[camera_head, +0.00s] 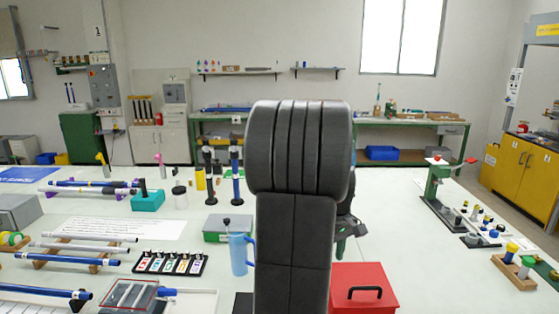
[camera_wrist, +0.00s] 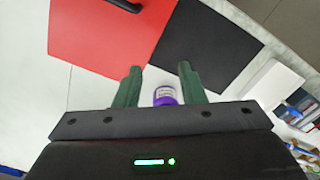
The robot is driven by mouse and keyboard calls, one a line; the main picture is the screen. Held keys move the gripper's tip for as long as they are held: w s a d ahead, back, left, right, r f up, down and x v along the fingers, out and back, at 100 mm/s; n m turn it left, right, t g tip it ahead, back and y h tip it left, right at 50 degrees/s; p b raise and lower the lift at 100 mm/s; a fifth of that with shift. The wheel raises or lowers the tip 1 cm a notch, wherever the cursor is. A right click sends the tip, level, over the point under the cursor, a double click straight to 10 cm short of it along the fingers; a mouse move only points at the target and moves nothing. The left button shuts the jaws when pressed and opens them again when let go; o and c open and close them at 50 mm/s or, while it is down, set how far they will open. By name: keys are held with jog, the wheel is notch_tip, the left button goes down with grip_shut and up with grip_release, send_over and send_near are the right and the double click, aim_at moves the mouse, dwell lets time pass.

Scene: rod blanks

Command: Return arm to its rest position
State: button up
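My arm stands upright in the middle of the head view, its dark links large and close to the camera. My gripper (camera_head: 347,226) shows partly behind the arm at its right side, above the table. In the wrist view, my gripper (camera_wrist: 159,69) has its two green fingers apart, with a clear gap between them. A small round object with a purple rim (camera_wrist: 165,96) appears between the fingers near their base, partly hidden by the gripper body. Neither finger appears to touch it.
A red box with a black handle (camera_head: 362,292) stands at the table front, right of my arm. A black mat (camera_wrist: 212,45) lies beside it. A blue mug (camera_head: 239,254) and label rack (camera_head: 170,262) stand left. A green press (camera_head: 437,186) stands right.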

jog(key=s+a+r+m+p, duration=0.1)
jog(key=s+a+p, duration=0.1)
jog(key=s, duration=0.4)
jog(key=s+a+r+m+p, duration=0.1)
jog(key=s+a+r+p, duration=0.1)
jog(key=s+a, duration=0.2)
jog(key=shift+s+m, duration=0.4)
jog(key=shift+s, duration=1.15)
jog(key=shift+r, duration=0.1)
jog(key=shift+r+t, duration=0.1)
jog(key=shift+t, duration=0.2)
